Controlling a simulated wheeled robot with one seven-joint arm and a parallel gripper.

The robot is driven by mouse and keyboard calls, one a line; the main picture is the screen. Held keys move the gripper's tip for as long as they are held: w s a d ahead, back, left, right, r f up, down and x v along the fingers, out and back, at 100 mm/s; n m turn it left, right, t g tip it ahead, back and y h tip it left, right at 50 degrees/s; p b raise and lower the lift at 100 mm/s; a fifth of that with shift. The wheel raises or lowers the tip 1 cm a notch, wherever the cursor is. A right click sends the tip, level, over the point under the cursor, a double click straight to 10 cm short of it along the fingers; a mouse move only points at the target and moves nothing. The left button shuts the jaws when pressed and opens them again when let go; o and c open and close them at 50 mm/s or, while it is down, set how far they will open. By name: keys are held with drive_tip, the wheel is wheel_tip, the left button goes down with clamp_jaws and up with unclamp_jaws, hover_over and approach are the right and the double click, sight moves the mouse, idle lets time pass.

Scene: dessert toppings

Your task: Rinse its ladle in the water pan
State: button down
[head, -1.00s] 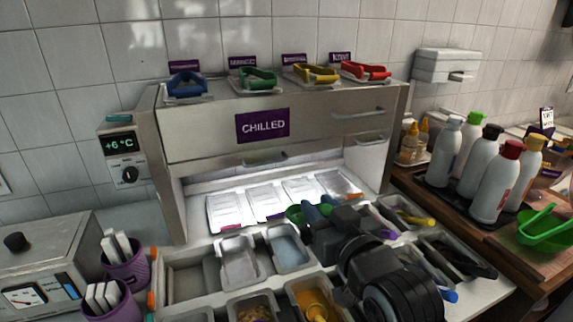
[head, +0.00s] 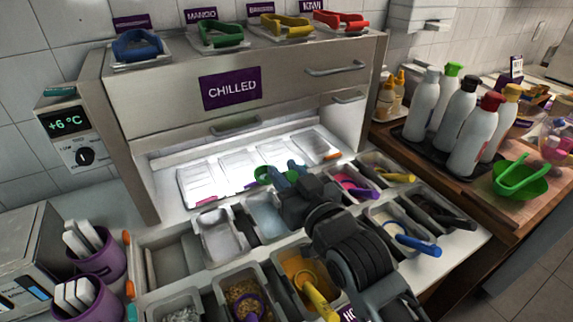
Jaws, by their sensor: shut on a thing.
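My gripper (head: 287,173) is shut on a green ladle (head: 265,174), whose green parts show beside the fingers. It is just behind the water pan (head: 268,213), a bluish pan in the back row of the counter. The ladle seems to be above the pan's back edge, apart from the water; its height is hard to judge. Most of the ladle is hidden by the fingers and wrist.
A whitish pan (head: 218,238) stands left of the water pan, and a pink-filled pan (head: 347,186) with a purple handle stands right. Orange (head: 300,268) filling is in front. The chilled cabinet (head: 250,115) rises behind. Bottles (head: 467,140) and a green bowl (head: 522,183) stand right.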

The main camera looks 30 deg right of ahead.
drive_tip(key=shift+f, duration=0.95)
drive_tip(key=shift+d+f+m+b, duration=1.15)
drive_tip(key=shift+f+m, duration=0.45)
drive_tip(key=shift+m, duration=1.35)
drive_tip(key=shift+d+f+m+b, duration=1.15)
drive_tip(key=shift+f+m, duration=0.45)
drive_tip(key=shift+m, duration=1.4)
drive_tip(key=shift+d+f+m+b, duration=1.15)
drive_tip(key=shift+f+m, duration=0.45)
drive_tip(key=shift+m, duration=1.35)
drive_tip(key=shift+r, duration=0.1)
